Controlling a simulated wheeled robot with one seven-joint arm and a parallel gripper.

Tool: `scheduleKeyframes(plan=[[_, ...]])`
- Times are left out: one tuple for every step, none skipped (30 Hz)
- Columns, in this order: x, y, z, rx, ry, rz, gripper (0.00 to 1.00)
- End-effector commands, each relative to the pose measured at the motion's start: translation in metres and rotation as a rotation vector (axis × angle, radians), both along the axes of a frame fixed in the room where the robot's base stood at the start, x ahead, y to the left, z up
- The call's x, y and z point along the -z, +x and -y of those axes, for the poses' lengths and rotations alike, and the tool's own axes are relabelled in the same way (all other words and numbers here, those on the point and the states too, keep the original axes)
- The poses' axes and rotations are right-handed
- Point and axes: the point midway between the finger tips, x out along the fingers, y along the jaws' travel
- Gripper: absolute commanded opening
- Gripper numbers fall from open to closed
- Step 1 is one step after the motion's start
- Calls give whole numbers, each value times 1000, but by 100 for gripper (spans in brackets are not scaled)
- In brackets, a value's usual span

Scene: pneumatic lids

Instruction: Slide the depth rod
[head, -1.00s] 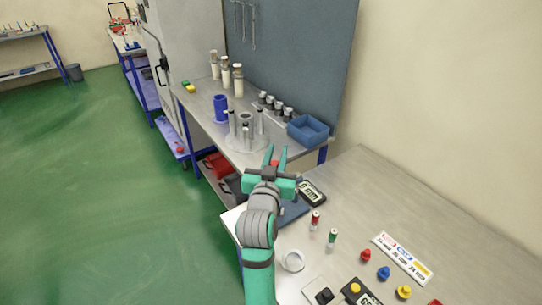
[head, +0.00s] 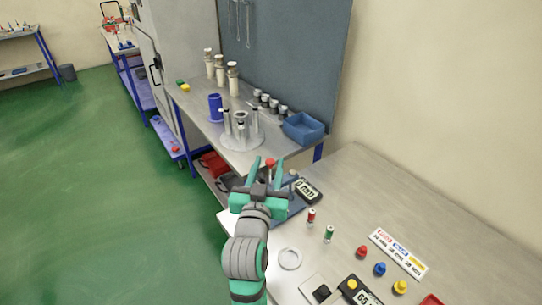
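My gripper (head: 265,172) is in the middle of the head view, its two green fingers spread apart and pointing away from me. A small red-topped part (head: 270,163) shows between the fingers, near the right one. I cannot tell whether it is level with them or behind them. A blue-grey base plate (head: 289,212) lies on the near bench beside my gripper, partly hidden by it. A dark gauge with a display (head: 308,190) sits at its right. No depth rod can be made out for certain; my gripper may hide it.
The near bench (head: 370,185) holds a red vial (head: 311,216), a green vial (head: 328,233), a white ring (head: 290,258), coloured knobs and a label card (head: 398,252). The back bench holds a blue bin (head: 303,129) and a round stand with posts (head: 240,141). The near bench's back is clear.

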Motion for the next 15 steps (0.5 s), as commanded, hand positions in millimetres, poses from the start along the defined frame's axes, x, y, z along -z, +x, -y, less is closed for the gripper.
scheduleKeyframes(plan=[[0, -9, -2, -1, 0, 1, 38], [0, -14, -2, -1, 0, 0, 38], [0, -19, -3, -1, 1, 0, 38], [0, -23, -4, -1, 1, 0, 38], [0, -26, -4, -1, 1, 0, 38], [0, -30, -5, -1, 1, 1, 38], [0, -32, -5, 0, 1, 1, 38], [0, -34, -5, 0, 1, 1, 38], [0, -36, -6, 0, 0, 1, 38], [0, -37, -6, 0, 0, 1, 38], [0, -38, -6, 0, 1, 1, 38], [-1, -39, -6, 0, 1, 1, 38], [-1, -39, -6, 0, 1, 1, 38], [-1, -39, -6, 0, 1, 2, 38], [-1, -39, -6, 0, 1, 2, 38]])
